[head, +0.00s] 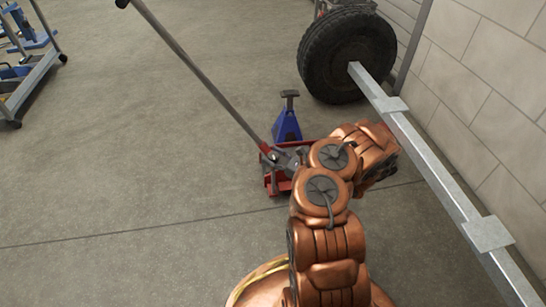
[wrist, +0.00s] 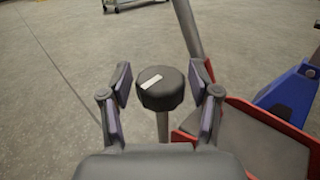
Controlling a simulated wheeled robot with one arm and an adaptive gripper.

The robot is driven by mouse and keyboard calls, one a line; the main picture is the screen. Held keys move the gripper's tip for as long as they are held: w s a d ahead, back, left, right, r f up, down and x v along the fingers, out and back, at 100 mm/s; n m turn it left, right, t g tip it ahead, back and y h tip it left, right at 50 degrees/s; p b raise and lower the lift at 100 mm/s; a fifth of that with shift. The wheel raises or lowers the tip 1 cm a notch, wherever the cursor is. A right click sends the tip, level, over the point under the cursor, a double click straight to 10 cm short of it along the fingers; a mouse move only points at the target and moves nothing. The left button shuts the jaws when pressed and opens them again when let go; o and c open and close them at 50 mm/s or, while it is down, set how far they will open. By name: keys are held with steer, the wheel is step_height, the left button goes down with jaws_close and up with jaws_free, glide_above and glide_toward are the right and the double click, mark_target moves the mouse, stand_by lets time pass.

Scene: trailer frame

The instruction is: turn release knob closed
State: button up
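The release knob (wrist: 161,88) is a round black knob with a white mark on its top, on a thin grey stem, in the middle of the wrist view. My gripper (wrist: 161,84) is open, with one finger on each side of the knob and a gap on both sides. The knob belongs beside a red floor jack (wrist: 243,142), whose red body also shows in the head view (head: 272,184). In the head view my arm covers part of the jack, and the knob and gripper are hidden or cannot be made out.
The jack's long handle (head: 196,70) slants up to the left. A blue jack stand (head: 287,124) stands just behind the jack. A metal trailer beam (head: 440,165) and a tyre (head: 345,55) are at the right by the wall.

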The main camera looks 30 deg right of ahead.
steer(key=shift+o, duration=0.4)
steer(key=shift+s+d, duration=0.25)
steer(key=shift+s, duration=0.2)
steer(key=v, duration=1.1)
